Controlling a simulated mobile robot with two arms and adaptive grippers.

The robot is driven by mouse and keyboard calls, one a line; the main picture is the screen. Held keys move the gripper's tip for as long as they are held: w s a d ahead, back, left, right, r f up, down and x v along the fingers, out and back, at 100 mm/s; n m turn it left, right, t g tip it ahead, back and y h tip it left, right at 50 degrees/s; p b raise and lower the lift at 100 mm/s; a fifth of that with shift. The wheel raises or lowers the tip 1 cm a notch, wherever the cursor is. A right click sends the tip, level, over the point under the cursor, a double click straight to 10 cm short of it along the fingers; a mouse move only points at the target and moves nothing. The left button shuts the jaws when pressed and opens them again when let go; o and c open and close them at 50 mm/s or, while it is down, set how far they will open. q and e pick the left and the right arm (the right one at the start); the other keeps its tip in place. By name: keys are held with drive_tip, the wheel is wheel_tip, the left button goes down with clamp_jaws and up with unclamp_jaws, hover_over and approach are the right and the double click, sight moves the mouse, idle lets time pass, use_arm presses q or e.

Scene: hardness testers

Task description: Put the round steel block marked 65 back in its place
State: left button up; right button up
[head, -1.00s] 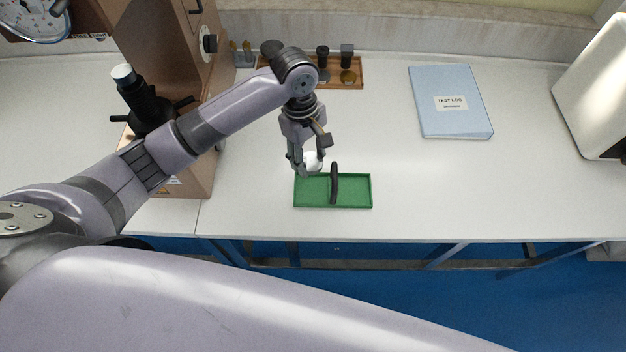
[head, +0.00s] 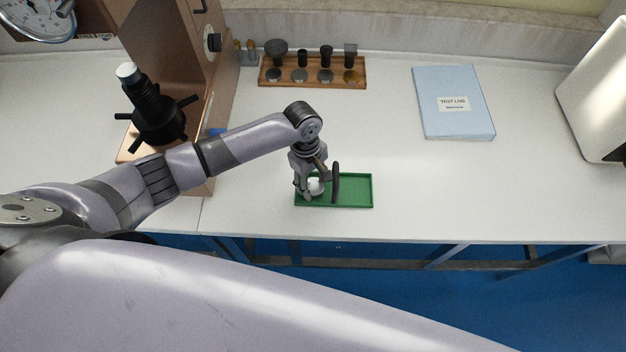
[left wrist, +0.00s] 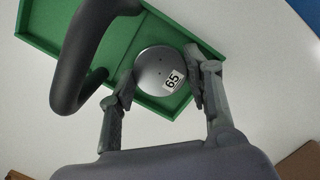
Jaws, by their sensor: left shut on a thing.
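The round steel block marked 65 (left wrist: 153,68) is between the fingers of my left gripper (head: 314,187), with its pale label facing up in the left wrist view. The gripper (left wrist: 161,80) is shut on its sides. In the head view the block (head: 316,184) is at the left part of the green tray (head: 355,204), left of the tray's dark upright handle (head: 335,184). The tray (left wrist: 165,19) and handle (left wrist: 68,70) also show in the left wrist view. I cannot tell whether the block touches the tray floor. My right gripper is not in view.
A wooden rack (head: 311,85) with several dark fittings and discs stands at the back. A brown hardness tester (head: 165,35) with a black spindle (head: 155,112) stands left. A blue test log (head: 452,105) and a pale box (head: 597,85) are right. The table between is clear.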

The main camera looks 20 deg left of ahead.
sight(309, 181)
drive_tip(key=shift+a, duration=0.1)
use_arm(q)
drive_tip(key=o, duration=1.2)
drive_tip(key=shift+f, duration=0.1)
drive_tip(key=shift+c, duration=0.2)
drive_tip(key=o, duration=0.4)
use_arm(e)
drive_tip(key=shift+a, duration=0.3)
use_arm(q)
drive_tip(key=r, duration=0.4)
drive_tip(key=a+r, duration=0.1)
drive_tip(key=r, duration=0.3)
drive_tip(key=w+r, duration=0.1)
drive_tip(key=r, duration=0.3)
drive_tip(key=shift+a+r+b, duration=0.1)
drive_tip(key=shift+a+b, duration=0.2)
drive_tip(key=shift+b, duration=0.1)
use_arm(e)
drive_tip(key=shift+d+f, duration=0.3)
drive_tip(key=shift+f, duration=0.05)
use_arm(q)
drive_tip(key=shift+s, duration=0.1)
